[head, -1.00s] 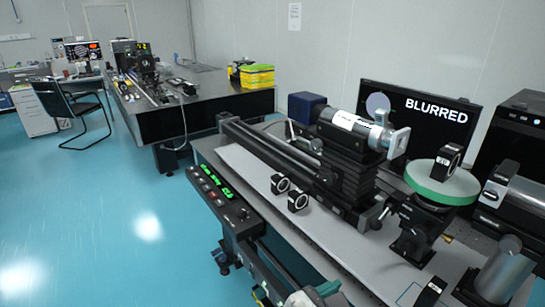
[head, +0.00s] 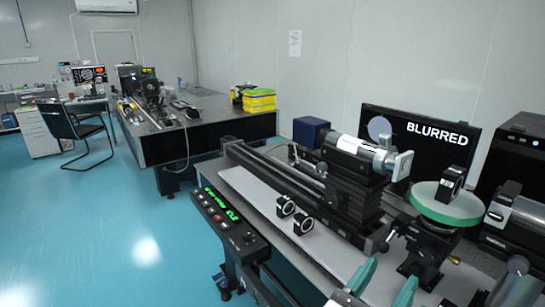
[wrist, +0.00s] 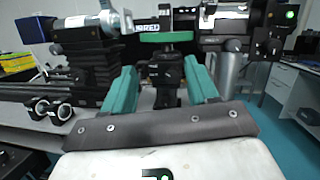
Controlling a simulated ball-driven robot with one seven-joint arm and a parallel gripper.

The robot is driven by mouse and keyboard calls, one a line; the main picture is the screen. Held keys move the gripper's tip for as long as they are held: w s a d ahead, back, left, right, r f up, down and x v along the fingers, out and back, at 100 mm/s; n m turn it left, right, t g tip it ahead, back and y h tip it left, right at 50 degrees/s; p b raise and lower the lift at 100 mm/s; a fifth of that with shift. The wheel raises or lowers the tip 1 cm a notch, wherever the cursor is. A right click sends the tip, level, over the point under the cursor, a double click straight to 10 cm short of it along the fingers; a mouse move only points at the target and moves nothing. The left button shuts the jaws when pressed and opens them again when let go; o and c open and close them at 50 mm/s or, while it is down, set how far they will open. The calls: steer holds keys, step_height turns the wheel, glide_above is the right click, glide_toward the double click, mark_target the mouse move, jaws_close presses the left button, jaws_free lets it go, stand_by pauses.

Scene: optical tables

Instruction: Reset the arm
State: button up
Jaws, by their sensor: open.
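My gripper (head: 384,282) shows at the bottom edge of the head view, with two green fingers spread apart. In the wrist view my gripper (wrist: 160,72) has both fingers pointing away over the near optical table (head: 258,194), open with a wide gap. A black mount (wrist: 168,82) shows between the fingers in the wrist view, beyond them. I see no object held. Most of my arm is out of the frame.
The near table carries a silver cylinder on a black stage (head: 358,150), a green disc (head: 446,204), two small ring mounts (head: 302,222) and a monitor reading BLURRED (head: 430,142). A control box (head: 228,222) is at its left edge. Open blue floor (head: 100,225) lies left.

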steer(key=a+r+n+t+y, duration=0.1)
steer(key=a+n+t+y, duration=0.3)
steer(key=n+y, duration=0.7)
steer(key=a+r+n+t+y, duration=0.1)
steer(key=n+t+y, duration=0.6)
steer(key=n, duration=0.8)
step_height(320, 180, down, 16)
steer(key=s+a+n+g+y, duration=0.15)
steer(key=n+g+y, duration=0.35)
steer(key=n+g, duration=0.75)
steer(key=s+d+f+n+g+h, duration=0.2)
steer(key=s+d+f, duration=0.15)
steer(key=f, duration=0.25)
steer(key=s+d+f+n+g+h, duration=0.2)
steer(key=s+d+f+g, duration=0.1)
steer(key=s+f, duration=0.25)
steer(key=s+d+f+g+h, duration=0.2)
steer(key=s+d, duration=0.3)
steer(key=s, duration=0.3)
steer(key=s+d+f+g+h, duration=0.2)
steer(key=s+d+f+g, duration=0.2)
steer(key=s, duration=0.3)
steer(key=shift+s+d+f+g, duration=0.3)
steer(key=shift+s+d+g, duration=0.1)
steer(key=shift+d+g, duration=0.15)
steer(key=shift+n, duration=0.25)
